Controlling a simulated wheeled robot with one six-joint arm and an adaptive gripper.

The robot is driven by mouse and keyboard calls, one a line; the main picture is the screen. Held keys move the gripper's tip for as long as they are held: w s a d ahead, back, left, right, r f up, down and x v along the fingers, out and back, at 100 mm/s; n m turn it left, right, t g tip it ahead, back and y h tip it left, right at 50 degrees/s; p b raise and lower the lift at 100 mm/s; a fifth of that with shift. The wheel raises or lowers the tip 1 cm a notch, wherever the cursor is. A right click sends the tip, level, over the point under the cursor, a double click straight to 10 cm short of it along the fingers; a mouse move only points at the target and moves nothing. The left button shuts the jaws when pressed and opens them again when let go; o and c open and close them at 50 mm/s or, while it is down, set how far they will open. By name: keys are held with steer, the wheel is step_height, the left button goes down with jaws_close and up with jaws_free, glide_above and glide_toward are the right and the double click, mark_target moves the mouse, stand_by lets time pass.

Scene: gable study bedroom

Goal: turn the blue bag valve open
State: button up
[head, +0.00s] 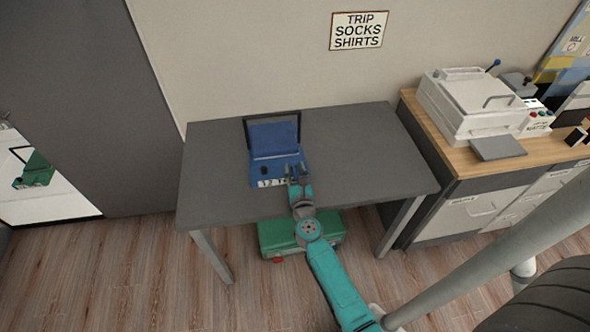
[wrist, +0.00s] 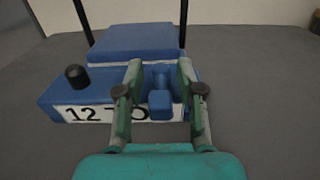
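The blue bag (head: 272,138) lies on the grey table, with a black upright frame at its back and a white label on its front. In the wrist view the blue bag (wrist: 135,40) has a round black knob (wrist: 77,76) at front left and a small blue block on a stem (wrist: 160,103) at front right. I cannot tell for sure which is the valve. My gripper (head: 298,172) is at the bag's front right. In the wrist view my gripper (wrist: 159,72) is open, its fingers either side of the blue block with gaps showing.
The grey table (head: 360,160) is otherwise bare. A green case (head: 330,228) is on the floor under it. A wooden-topped counter (head: 480,163) with a white press machine (head: 475,100) stands to the right. A sign (head: 359,30) hangs on the wall.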

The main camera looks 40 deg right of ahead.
steer(key=shift+w+d, duration=0.15)
steer(key=shift+w, duration=0.05)
jaws_close()
